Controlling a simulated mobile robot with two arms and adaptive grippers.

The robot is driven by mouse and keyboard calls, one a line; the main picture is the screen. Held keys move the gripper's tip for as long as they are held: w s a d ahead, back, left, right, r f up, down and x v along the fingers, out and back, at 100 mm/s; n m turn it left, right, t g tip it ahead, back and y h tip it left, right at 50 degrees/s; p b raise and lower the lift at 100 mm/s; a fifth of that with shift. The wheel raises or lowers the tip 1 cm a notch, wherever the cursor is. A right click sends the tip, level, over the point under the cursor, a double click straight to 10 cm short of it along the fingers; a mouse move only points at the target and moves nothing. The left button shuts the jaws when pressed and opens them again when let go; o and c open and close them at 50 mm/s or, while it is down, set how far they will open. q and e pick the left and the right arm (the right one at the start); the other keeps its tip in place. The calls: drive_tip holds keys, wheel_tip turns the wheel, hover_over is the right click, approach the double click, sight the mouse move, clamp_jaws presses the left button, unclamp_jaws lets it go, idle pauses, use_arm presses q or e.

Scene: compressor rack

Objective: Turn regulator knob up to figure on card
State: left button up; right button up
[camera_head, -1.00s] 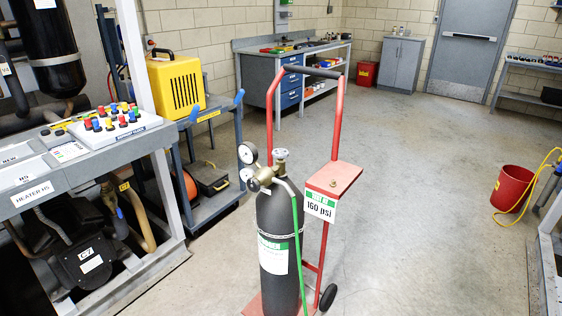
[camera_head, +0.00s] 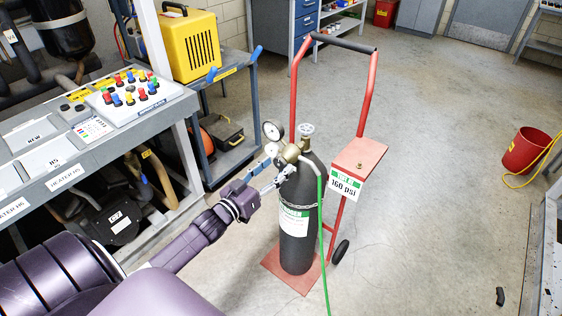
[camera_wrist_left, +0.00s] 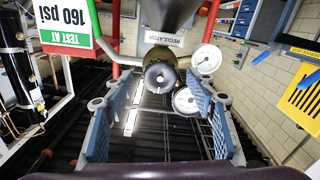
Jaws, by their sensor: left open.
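The regulator (camera_head: 290,152) sits on top of the black gas cylinder (camera_head: 298,240), with two white gauges (camera_head: 273,131). My left gripper (camera_head: 279,166) is at the regulator's left side. In the wrist view its blue-padded fingers (camera_wrist_left: 160,102) are spread, one on each side of the knob, with gaps to it. Whether the tips reach past the knob is unclear. The gauge needles are too small to read. The card (camera_head: 345,185) reads 160 psi. My right gripper is out of view.
The cylinder stands on a red hand truck (camera_head: 365,95). A green hose (camera_head: 321,230) runs down its front. The compressor bench (camera_head: 95,150) and a yellow case (camera_head: 185,45) stand on the left. A red bucket (camera_head: 527,150) is at right. Floor right of the truck is mostly clear.

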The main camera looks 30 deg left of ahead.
use_arm(q)
drive_tip(key=shift+w+d, duration=0.1)
drive_tip(key=shift+w, duration=1.25)
drive_tip(key=c, duration=1.2)
drive_tip(key=shift+o, duration=0.2)
